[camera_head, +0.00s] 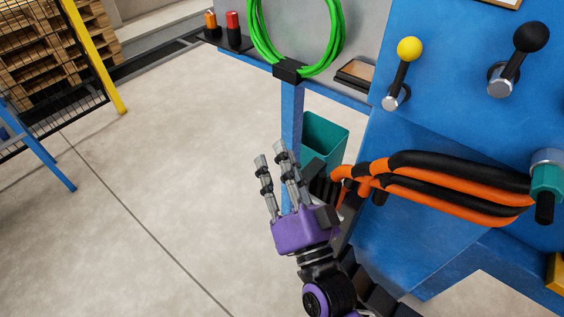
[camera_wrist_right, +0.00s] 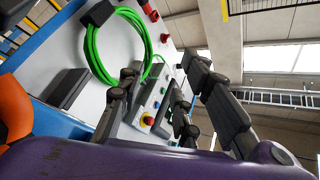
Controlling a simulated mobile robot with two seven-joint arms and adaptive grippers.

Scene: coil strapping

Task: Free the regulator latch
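No part in view is clearly marked as the regulator latch. On the blue machine at the right of the head view are a yellow-knobbed lever (camera_head: 403,67), a black-knobbed lever (camera_head: 518,61) and a teal fitting (camera_head: 547,180) with a black stub below it. My right gripper (camera_head: 284,158) has a purple palm and jointed grey fingers, extended and apart with nothing between them. It is left of the machine, beside the ends of the orange and black hoses. Its fingers (camera_wrist_right: 160,98) also show in the right wrist view. My left gripper is out of view.
Orange and black hoses (camera_head: 440,185) stick out along the blue machine panel (camera_head: 415,140). A green cable coil (camera_head: 262,45) hangs on a grey board above a teal bin (camera_head: 323,138). A yellow-posted mesh fence (camera_head: 95,55) stands far left. The floor between is clear.

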